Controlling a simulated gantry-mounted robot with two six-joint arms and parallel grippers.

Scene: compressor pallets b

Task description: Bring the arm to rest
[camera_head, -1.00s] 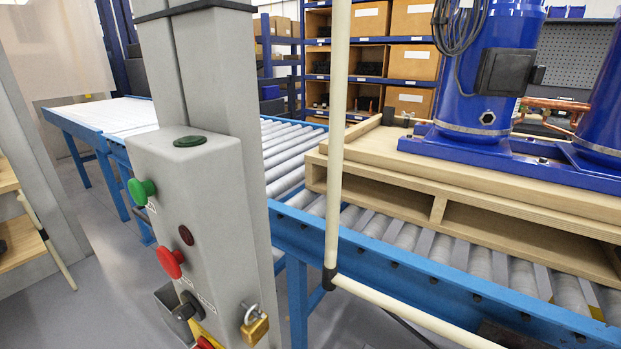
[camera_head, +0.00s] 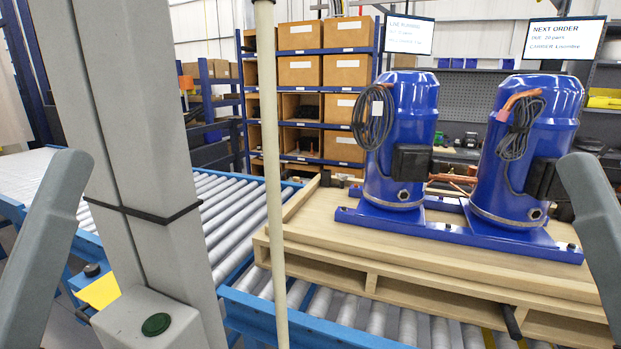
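Two grey arm links of mine show at the left and right edges in the head view. Neither gripper is in the picture, so I cannot see their fingers or whether they hold anything. A grey control post (camera_head: 150,200) stands in front at the left, with a dark green button (camera_head: 156,324) on top of its box. The lower front of the box is out of the frame.
Two blue compressors (camera_head: 408,130) stand on a wooden pallet (camera_head: 340,262) on the roller conveyor (camera_head: 215,215). A cream vertical pole (camera_head: 270,150) stands in front. Shelves with cardboard boxes (camera_head: 346,70) and two screens (camera_head: 409,34) are behind.

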